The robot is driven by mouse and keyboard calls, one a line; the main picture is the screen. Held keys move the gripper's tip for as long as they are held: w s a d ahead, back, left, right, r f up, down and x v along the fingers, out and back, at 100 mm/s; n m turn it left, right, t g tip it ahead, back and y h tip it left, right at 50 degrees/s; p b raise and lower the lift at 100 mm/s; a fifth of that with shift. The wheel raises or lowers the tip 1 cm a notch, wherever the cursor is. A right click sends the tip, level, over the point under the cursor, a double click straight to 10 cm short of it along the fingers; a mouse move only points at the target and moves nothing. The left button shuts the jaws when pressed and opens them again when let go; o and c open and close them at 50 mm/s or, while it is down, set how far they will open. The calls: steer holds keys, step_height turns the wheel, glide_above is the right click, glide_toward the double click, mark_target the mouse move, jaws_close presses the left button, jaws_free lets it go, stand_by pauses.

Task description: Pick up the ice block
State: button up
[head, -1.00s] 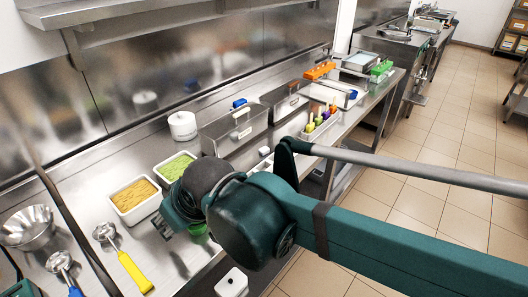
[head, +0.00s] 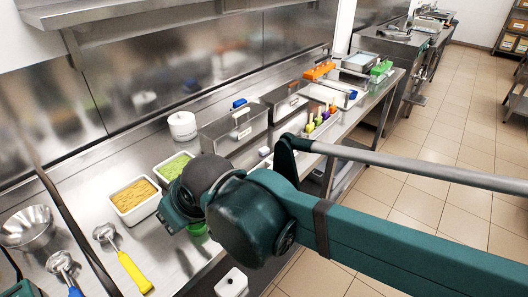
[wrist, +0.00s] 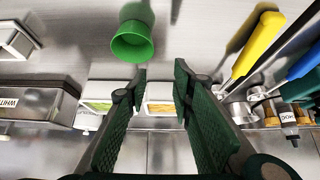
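My gripper (wrist: 160,72) is open in the wrist view, its two green ribbed fingers apart with nothing held between them. In the head view my gripper (head: 176,212) is above the steel counter, in front of the tubs, and its fingers are mostly hidden. I cannot pick out the ice block with certainty in either view. A small white piece (head: 264,151) shows beside my arm in the head view, too small to identify. My arm hides part of the counter.
A tub of yellow food (head: 134,200) and a tub of green food stand behind my gripper. A green cup (wrist: 132,42) is close by. A yellow-handled scoop (head: 133,270) lies to the left. Steel bins (head: 232,130) stand at the back. Bare counter shows between cup and scoop.

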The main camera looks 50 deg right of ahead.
step_height(320, 180, up, 7)
steer(key=w+d+r+n+g+h+p, duration=0.1)
steer(key=w+d+r+n+p, duration=0.25)
steer(key=d+p, duration=0.2)
steer(key=w+d+r+n+g+p, duration=0.2)
steer(key=w+d+p, duration=0.2)
steer(key=d, duration=0.3)
steer(key=n+g+y+p, duration=0.1)
steer(key=n+g+p, duration=0.3)
steer(key=n+p, duration=1)
glide_above(264, 151)
steer(key=d+p, duration=0.3)
step_height(264, 151, down, 9)
steer(key=m, duration=0.3)
steer(key=shift+w+f, duration=0.3)
steer(key=shift+f, duration=0.4)
steer(key=shift+f, duration=0.1)
steer(key=shift+a+f, duration=0.1)
steer(key=shift+f, duration=1.1)
